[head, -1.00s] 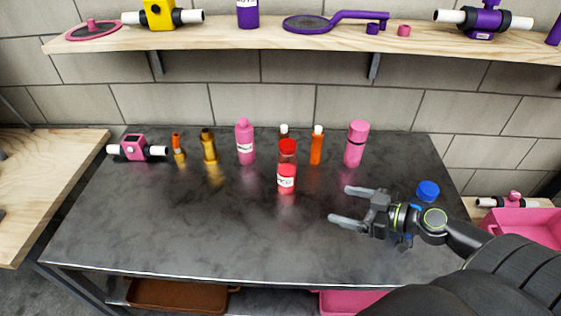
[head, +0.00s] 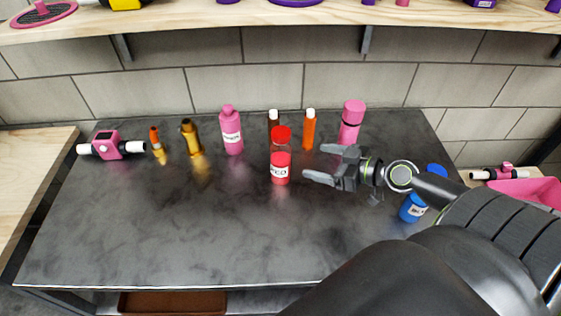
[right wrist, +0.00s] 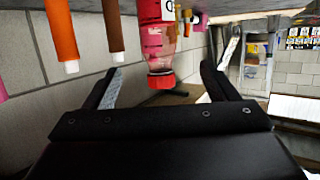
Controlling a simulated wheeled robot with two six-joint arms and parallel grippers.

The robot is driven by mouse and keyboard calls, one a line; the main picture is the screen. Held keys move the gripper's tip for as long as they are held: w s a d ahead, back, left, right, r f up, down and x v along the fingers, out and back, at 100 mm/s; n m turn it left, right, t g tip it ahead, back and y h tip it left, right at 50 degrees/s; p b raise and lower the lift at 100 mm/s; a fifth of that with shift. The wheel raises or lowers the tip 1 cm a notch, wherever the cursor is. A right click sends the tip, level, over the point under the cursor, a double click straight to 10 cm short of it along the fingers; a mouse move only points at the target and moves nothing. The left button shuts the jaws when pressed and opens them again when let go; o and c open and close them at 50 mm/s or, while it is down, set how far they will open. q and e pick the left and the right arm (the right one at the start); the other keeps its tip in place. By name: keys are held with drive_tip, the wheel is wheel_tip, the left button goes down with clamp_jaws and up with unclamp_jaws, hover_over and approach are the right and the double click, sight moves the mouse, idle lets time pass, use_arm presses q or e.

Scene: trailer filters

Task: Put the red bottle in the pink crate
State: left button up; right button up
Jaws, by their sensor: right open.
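The red bottle (head: 280,160) stands upright on the dark table, with a red cap and a white label. In the right wrist view the red bottle (right wrist: 160,45) appears upside down, between the two fingers in the picture. My right gripper (head: 318,164) is open and empty, just right of the bottle, its fingers pointing at it; I see no contact. The open right gripper also shows in the right wrist view (right wrist: 160,90). A pink crate (head: 530,192) is partly visible at the right edge, beyond the table. My left gripper is not in view.
Close behind the bottle stand a brown bottle (head: 273,119) and an orange bottle (head: 310,130). Pink bottles stand left (head: 231,132) and right (head: 350,122). A blue bottle (head: 411,209) is beside my right arm. The table's front area (head: 180,240) is clear.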

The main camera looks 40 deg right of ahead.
sight(275, 129)
drive_tip(key=p+x, duration=0.3)
drive_tip(key=x, duration=0.5)
drive_tip(key=shift+w+r+p, duration=0.1)
drive_tip(key=shift+w+p, duration=0.1)
drive_tip(key=shift+p, duration=0.15)
drive_tip(key=shift+p+x, duration=0.65)
drive_tip(key=shift+x, duration=2.5)
drive_tip(key=shift+d, duration=0.1)
drive_tip(key=shift+c, duration=0.2)
drive_tip(key=c, duration=1.3)
wheel_tip(275, 129, up, 8)
drive_tip(key=shift+r+p, duration=0.15)
drive_tip(key=shift+p, duration=0.2)
drive_tip(key=shift+r, duration=0.85)
